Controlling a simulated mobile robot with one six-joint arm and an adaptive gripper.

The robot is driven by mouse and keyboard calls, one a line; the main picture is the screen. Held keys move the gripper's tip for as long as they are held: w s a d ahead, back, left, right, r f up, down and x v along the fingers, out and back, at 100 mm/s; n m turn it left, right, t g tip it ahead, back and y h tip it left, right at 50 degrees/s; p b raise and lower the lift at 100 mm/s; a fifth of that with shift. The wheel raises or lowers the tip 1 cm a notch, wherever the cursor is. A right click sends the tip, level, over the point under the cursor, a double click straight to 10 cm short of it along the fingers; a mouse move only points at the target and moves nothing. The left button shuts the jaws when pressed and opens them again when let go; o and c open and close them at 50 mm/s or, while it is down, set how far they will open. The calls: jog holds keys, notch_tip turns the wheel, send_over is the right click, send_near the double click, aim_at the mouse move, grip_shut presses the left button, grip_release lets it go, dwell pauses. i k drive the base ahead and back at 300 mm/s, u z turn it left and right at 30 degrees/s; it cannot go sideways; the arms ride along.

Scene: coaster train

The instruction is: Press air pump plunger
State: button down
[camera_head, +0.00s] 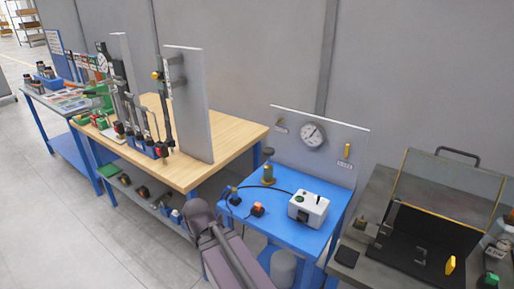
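A small brass upright cylinder with a dark round knob on top (268,166) stands at the back left of the blue table (290,200). It looks like the air pump with its plunger, and the knob sits above the body with a short gap. My grey arm link rises from the bottom edge in front of the table's left side. My gripper cannot be made out in this view. Nothing of mine is seen touching the pump.
A white box device (309,208), a small orange-topped switch (257,209) and a black cable share the blue table. A grey panel with a round gauge (312,135) stands behind. A wooden workbench (240,140) is left; a dark bench with a clear-lidded case (440,215) is right.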

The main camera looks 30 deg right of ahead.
aim_at(268, 152)
jog(key=u, duration=0.2)
jog(key=k, duration=1.05)
jog(key=z, duration=0.55)
jog(key=i, duration=1)
